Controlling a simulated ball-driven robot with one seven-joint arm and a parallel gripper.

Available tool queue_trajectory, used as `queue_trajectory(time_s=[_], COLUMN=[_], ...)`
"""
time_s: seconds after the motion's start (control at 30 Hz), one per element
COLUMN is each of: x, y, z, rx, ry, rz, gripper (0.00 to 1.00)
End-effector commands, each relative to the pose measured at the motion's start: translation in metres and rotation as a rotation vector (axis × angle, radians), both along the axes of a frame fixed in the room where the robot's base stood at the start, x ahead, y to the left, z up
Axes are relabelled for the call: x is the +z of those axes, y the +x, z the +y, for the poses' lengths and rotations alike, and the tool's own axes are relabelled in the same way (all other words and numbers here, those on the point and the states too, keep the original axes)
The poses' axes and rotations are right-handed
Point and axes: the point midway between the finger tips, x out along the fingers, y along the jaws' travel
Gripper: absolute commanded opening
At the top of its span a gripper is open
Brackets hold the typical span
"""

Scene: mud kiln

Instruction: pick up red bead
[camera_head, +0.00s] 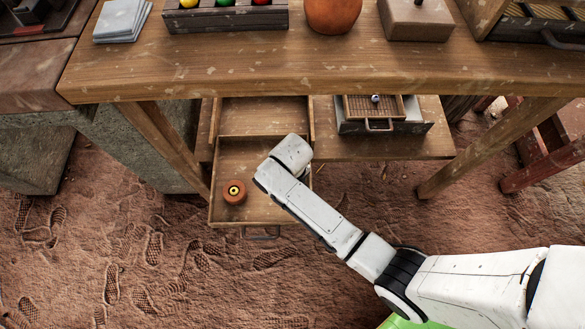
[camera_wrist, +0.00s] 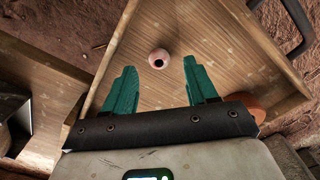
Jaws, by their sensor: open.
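A small, pale red bead (camera_wrist: 158,60) with a dark hole lies on the wooden floor of an open drawer (camera_wrist: 215,55). My gripper (camera_wrist: 160,64) is open and empty above the drawer. In the wrist view the bead shows between the lines of the two green fingers, just beyond their tips, and apart from them. In the head view the pulled-out drawer (camera_head: 255,215) is below the workbench. My arm covers part of it there, hiding the bead, and the fingers do not show.
A round orange-brown container (camera_head: 234,192) with a yellow centre stands in the drawer's left part. The workbench top (camera_head: 330,72) overhangs the drawer's back. A tray (camera_head: 225,20) holding yellow, green and red balls is on it.

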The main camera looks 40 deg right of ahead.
Motion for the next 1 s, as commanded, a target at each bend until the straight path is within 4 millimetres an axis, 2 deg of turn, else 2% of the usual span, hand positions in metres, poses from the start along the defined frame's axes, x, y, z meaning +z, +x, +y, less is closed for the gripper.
queue_trajectory(time_s=[0.03, 0.17, 0.43, 1.0], x=[-0.014, -0.029, -0.030, -0.030], y=[-0.002, -0.002, -0.001, -0.002], z=[-0.001, -0.001, -0.001, -0.001], rx=[0.000, 0.001, 0.000, 0.000], ry=[0.000, 0.000, 0.000, 0.000], rz=[0.001, 0.001, -0.001, -0.001], gripper=[0.57, 0.57, 0.56, 0.02])
